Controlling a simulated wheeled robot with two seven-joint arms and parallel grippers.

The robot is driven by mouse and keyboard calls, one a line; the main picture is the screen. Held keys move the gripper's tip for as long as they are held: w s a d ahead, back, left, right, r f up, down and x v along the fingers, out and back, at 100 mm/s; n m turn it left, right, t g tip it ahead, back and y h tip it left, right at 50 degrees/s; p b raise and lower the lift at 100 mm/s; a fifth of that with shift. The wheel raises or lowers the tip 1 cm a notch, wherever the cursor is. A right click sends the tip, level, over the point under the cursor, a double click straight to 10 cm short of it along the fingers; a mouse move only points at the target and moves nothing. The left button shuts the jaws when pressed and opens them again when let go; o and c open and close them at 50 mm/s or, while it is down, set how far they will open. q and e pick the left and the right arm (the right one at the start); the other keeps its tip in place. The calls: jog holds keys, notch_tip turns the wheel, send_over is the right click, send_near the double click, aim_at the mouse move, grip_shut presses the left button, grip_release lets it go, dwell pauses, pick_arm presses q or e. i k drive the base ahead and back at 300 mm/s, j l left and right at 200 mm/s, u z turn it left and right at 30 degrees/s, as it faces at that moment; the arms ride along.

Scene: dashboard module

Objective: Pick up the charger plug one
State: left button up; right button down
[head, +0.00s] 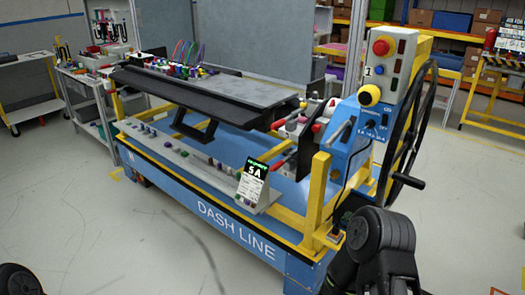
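A grey ledge (178,152) runs along the front of the blue dash line station. Several small grey, dark and purple plug-like parts (222,168) stand in a row on it. They are too small to tell which one is charger plug one. Neither gripper is in view. Only a dark part of my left arm shows at the bottom left corner, and a black part of my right arm shows at the bottom right, in front of the station's right end.
A black dashboard module (205,95) sits above the ledge, with coloured connectors (180,68) along its back. A sign reading 5A (253,181) stands at the ledge's right end. A control post with a red button (381,47) and a black handwheel (412,130) stands at right.

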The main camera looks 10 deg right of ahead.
aim_at(336, 233)
jog(key=z, duration=1.1)
jog(key=i+j, duration=0.3)
jog(key=i, duration=0.2)
jog(key=i+j, duration=0.35)
jog(key=i+z, duration=0.1)
jog(key=z, duration=1.2)
